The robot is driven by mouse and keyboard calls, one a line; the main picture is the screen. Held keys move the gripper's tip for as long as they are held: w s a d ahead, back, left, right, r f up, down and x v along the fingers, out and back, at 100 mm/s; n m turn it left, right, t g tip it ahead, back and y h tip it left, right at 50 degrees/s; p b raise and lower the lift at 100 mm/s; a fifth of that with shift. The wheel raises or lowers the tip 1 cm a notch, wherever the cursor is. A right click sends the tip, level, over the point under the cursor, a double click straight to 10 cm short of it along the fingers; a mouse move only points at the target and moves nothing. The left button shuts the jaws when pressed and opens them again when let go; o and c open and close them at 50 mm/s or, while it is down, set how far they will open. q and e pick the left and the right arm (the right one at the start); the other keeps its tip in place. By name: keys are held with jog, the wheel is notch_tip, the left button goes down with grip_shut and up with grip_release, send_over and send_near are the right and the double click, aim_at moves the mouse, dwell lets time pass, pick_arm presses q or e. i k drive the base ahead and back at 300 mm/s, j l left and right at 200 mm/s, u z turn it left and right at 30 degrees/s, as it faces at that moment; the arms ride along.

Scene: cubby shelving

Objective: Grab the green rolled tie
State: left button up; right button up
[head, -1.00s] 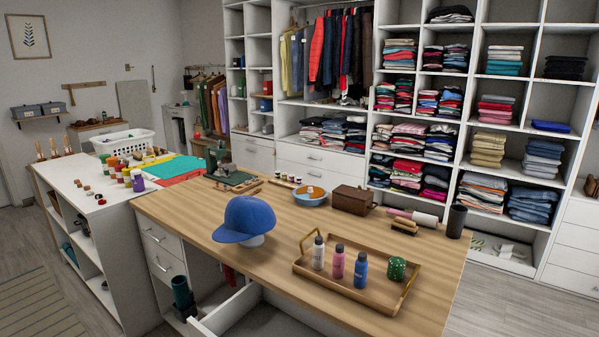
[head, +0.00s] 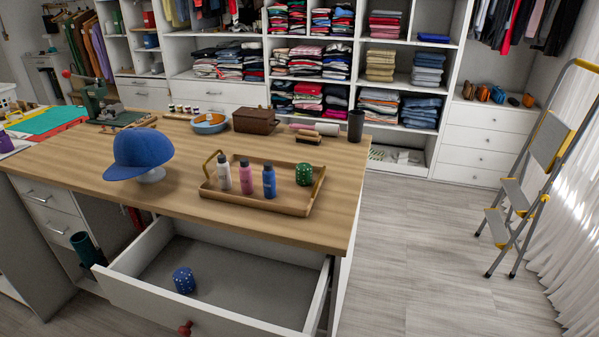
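The green rolled tie (head: 304,174), with pale dots, sits at the right end of a wooden tray (head: 268,207) on the wooden-topped counter (head: 330,150). Three bottles stand to its left in the same tray: white (head: 224,174), pink (head: 246,177) and blue (head: 269,181). A blue dotted roll (head: 183,280) lies in the open drawer (head: 240,273) below the counter top. Neither of my grippers is in view.
A blue cap (head: 139,150) rests on a stand left of the tray. A brown box (head: 255,121), a blue bowl (head: 208,123) and a dark cylinder (head: 356,126) stand behind. The open drawer juts out in front. A stepladder (head: 530,180) stands right; floor between is clear.

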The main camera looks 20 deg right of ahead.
aim_at(303, 171)
jog(key=i+j+z, duration=0.1)
jog(key=z, duration=0.25)
jog(key=i+j+z, duration=0.1)
jog(key=j+z, duration=0.6)
jog(key=i+l, duration=0.05)
jog(key=l, duration=0.05)
